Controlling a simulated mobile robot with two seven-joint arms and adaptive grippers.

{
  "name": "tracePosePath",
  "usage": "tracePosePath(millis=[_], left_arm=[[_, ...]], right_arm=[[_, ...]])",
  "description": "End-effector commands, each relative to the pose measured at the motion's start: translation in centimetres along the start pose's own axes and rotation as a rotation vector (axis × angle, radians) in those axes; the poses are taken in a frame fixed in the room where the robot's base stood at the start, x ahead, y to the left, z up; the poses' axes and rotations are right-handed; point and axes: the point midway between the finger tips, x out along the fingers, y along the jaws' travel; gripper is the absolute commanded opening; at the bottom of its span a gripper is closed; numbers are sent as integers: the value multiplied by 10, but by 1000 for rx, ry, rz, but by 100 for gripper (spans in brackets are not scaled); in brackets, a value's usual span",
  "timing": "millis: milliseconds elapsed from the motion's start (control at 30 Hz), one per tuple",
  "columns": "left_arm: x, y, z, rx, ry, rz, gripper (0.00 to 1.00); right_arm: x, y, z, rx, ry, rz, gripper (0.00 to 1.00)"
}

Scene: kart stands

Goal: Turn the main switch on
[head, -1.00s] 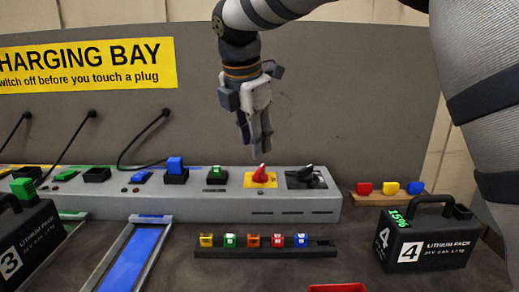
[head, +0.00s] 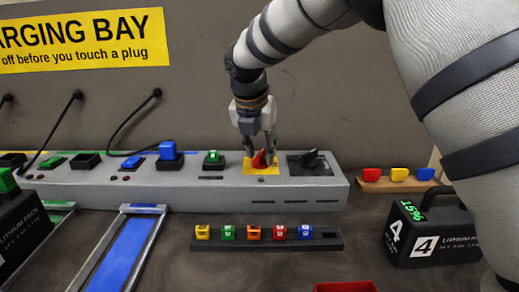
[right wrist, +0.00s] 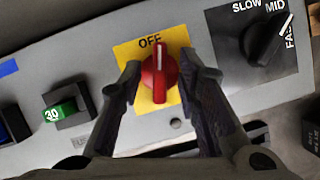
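The main switch is a red rotary knob (right wrist: 159,74) on a yellow plate (right wrist: 130,52) marked OFF. Its white line points up toward the word OFF. In the head view the red knob (head: 263,160) sits on top of the long grey charging console (head: 210,192). My right gripper (head: 260,150) points down at the knob, with its fingertips just around it. In the right wrist view the two fingers (right wrist: 162,78) are open, one on each side of the knob, with a visible gap to it. My left gripper is not in view.
A black speed dial (right wrist: 264,43) is right of the switch. A green fuse (right wrist: 62,111) in a black holder is to its left. A rack of small coloured blocks (head: 270,240) lies in front of the console. A lithium pack (head: 430,238) stands at the right.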

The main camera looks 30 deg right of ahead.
Motion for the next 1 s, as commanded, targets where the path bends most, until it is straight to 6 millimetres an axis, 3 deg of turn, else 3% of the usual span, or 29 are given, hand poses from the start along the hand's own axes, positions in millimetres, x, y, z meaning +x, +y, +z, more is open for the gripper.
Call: tracePosePath(millis=[167, 300, 667, 1000], left_arm=[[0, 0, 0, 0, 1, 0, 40], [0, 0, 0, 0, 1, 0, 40], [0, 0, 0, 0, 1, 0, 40], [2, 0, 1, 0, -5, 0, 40]], right_arm=[[-1, 0, 0, 1, -1, 1, 31], [-1, 0, 0, 1, 0, 1, 0], [-1, 0, 0, 19, -1, -7, 0], [1, 2, 0, 205, 0, -87, 0]])
